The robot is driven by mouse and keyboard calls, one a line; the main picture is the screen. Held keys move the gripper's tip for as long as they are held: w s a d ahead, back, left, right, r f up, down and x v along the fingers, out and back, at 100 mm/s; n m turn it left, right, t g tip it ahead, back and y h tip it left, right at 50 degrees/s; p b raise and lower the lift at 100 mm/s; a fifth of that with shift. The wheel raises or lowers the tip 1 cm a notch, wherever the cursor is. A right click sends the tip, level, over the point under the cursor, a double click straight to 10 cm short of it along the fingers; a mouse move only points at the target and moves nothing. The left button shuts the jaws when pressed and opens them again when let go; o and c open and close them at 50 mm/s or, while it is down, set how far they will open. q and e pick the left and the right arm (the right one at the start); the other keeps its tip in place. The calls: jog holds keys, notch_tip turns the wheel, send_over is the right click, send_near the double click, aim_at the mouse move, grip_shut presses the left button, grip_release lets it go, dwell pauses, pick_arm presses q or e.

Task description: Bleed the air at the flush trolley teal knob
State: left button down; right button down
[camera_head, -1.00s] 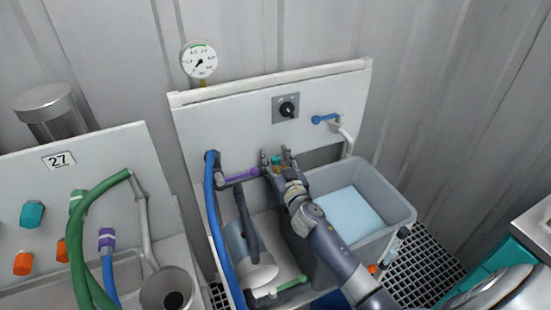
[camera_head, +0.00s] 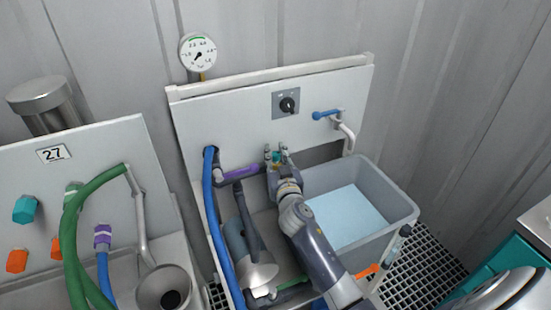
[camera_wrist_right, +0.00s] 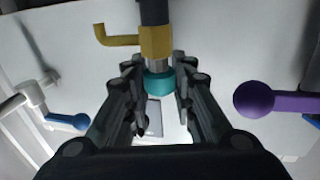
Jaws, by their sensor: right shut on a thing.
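The teal knob (camera_wrist_right: 159,82) sits under a brass fitting (camera_wrist_right: 155,42) with a small side spout, in the middle of the right wrist view. My right gripper (camera_wrist_right: 159,88) is shut on the knob, one dark finger on each side. In the head view the right gripper (camera_head: 277,156) is at the front of the white trolley panel (camera_head: 230,120), with a bit of the teal knob (camera_head: 277,157) showing between its fingertips. The rest of the knob is hidden there. My left gripper is not in view.
A purple-handled valve (camera_head: 240,172) is close left of the gripper, and a blue-handled valve (camera_head: 326,115) is up to the right. A grey tub (camera_head: 385,185) with pale blue liquid stands right of my arm. A blue hose (camera_head: 216,230) and a gauge (camera_head: 198,54) are to the left.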

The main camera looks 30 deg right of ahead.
jog(key=c, duration=1.3)
grip_release()
jog(key=v, duration=1.2)
